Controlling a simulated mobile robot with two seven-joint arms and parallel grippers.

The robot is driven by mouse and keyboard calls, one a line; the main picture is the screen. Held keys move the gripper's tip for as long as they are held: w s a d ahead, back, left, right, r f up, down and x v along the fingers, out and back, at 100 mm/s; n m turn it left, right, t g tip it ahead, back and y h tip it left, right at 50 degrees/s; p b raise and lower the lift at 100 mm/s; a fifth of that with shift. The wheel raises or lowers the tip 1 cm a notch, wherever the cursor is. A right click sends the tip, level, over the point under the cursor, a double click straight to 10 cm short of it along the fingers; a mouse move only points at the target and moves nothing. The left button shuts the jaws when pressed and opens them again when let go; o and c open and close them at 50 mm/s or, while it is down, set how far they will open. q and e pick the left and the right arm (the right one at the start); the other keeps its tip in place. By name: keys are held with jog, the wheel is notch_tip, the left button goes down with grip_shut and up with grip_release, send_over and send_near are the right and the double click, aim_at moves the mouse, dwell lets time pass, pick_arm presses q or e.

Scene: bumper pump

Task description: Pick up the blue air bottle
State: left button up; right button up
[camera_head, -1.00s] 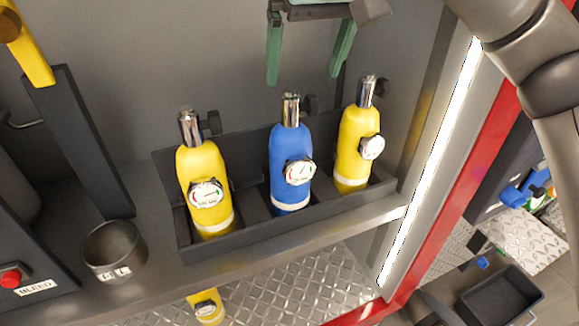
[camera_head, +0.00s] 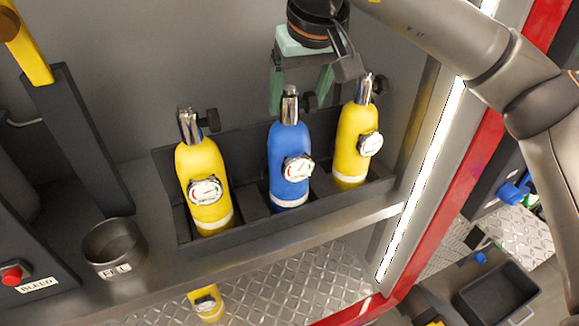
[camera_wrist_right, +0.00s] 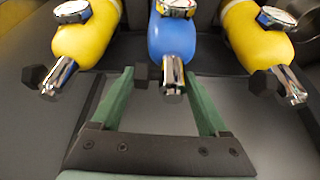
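The blue air bottle (camera_head: 289,155) stands upright in the middle slot of a dark rack (camera_head: 225,241), with a chrome neck, a black knob and a round gauge. In the right wrist view the blue bottle (camera_wrist_right: 172,42) has its chrome neck between the two green fingertips, apart from both as far as I can see. My right gripper (camera_head: 300,100) is open, just behind and above the blue bottle's top; it also shows in the right wrist view (camera_wrist_right: 161,72). My left gripper is not in view.
Yellow bottles stand on either side, left (camera_head: 203,180) and right (camera_head: 354,150), close to the blue one. A dark round cup (camera_head: 114,247) and a box with a red button (camera_head: 12,275) are to the left. A wall and a light strip (camera_head: 428,180) bound the right.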

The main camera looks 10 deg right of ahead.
grip_shut()
jog(key=shift+w+r, duration=0.1)
jog(key=shift+r, duration=0.1)
dwell(0.5)
jog(key=shift+r, duration=0.1)
